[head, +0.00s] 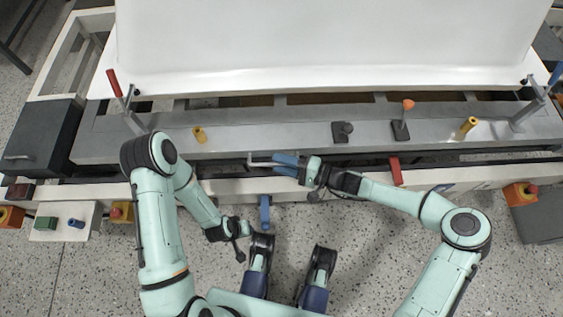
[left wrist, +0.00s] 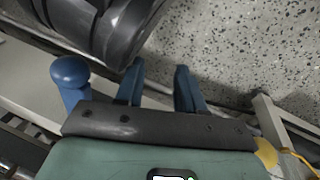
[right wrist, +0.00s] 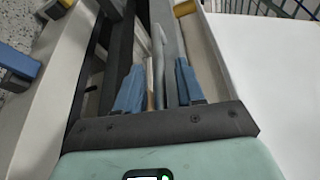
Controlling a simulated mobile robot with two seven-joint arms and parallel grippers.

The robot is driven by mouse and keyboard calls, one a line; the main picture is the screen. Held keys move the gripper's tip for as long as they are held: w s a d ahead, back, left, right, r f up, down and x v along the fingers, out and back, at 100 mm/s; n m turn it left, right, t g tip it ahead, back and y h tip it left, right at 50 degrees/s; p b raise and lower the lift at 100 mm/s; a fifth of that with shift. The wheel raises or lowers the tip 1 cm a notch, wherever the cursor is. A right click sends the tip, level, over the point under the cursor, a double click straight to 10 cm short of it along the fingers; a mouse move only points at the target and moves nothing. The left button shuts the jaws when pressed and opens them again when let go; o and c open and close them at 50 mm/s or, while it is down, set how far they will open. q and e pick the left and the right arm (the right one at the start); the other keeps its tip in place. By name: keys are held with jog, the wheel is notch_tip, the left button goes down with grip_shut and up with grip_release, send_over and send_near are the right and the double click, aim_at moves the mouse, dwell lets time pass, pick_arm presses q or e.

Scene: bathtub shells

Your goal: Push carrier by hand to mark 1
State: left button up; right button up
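The carrier (head: 235,135) is a long grey frame across the head view, under a large white tub shell (head: 330,40). My right gripper (head: 276,161) is at the carrier's front side, pointing left. A thin grey handle bar (right wrist: 158,60) runs between its blue fingers in the right wrist view (right wrist: 158,85); the fingers stand apart, and I cannot make out contact on both sides. My left gripper (left wrist: 160,85) is open and empty in the left wrist view, with floor beyond its fingers. Its fingertips are not clear in the head view. I cannot make out mark 1.
A blue knob (left wrist: 70,80) is beside my left gripper. A blue lever (head: 264,210) hangs at the front rail. Red handles (head: 395,170), yellow posts (head: 467,127) and dark clamps (head: 342,131) are on the carrier side. A dark cabinet (head: 42,140) stands left.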

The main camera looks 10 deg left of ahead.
pick_arm(q)
jog(key=shift+s+f, duration=0.1)
jog(key=shift+s, duration=0.1)
pick_arm(e)
jog(key=shift+a, duration=0.3)
